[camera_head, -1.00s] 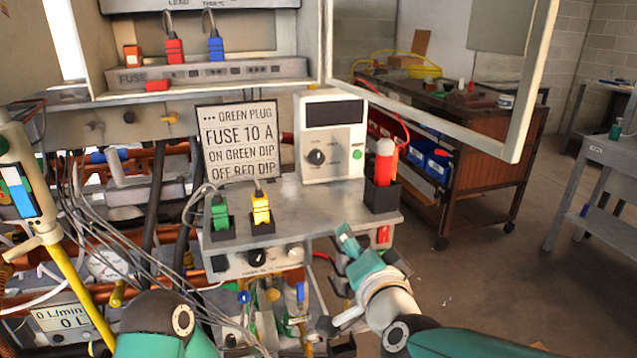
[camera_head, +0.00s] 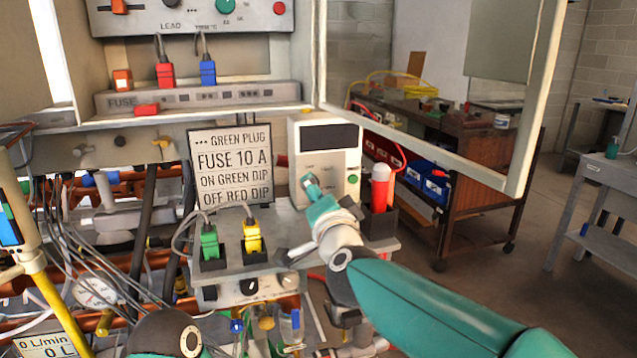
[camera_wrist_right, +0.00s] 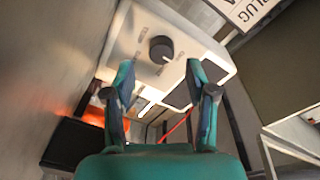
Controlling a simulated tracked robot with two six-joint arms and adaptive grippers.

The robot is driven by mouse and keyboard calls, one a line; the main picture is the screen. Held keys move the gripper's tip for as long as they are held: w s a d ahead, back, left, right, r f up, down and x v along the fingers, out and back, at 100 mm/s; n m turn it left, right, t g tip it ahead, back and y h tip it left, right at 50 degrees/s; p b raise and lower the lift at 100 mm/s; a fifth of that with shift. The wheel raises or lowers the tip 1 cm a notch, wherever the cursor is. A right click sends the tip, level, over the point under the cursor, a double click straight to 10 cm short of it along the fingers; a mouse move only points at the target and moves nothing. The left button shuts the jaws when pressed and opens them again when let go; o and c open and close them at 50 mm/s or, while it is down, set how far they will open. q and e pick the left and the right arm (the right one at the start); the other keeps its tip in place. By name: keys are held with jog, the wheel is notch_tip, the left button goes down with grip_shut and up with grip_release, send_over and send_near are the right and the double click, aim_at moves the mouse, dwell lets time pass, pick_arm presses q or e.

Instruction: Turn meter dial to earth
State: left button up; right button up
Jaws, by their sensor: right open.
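The meter (camera_head: 325,137) is a white box with a dark screen and a green button, upright on the grey shelf. Its round black dial (camera_wrist_right: 161,49) shows in the right wrist view, with a pale mark near its lower edge; the labels around it are too blurred to read. In the head view my gripper covers the dial. My right gripper (camera_head: 312,187) is in front of the meter's face. In the right wrist view its teal fingers (camera_wrist_right: 160,76) are apart with nothing between them, and the dial lies beyond the gap between their tips. My left gripper is out of view.
Green (camera_head: 209,242) and yellow (camera_head: 253,237) plugs stand on the shelf left of my right arm. An open cabinet door frame (camera_head: 515,165) hangs at right.

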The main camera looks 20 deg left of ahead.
jog(key=shift+p+x, duration=0.4)
jog(key=shift+x, duration=1.3)
jog(key=shift+c, duration=0.3)
grip_shut()
jog(key=shift+d, duration=0.1)
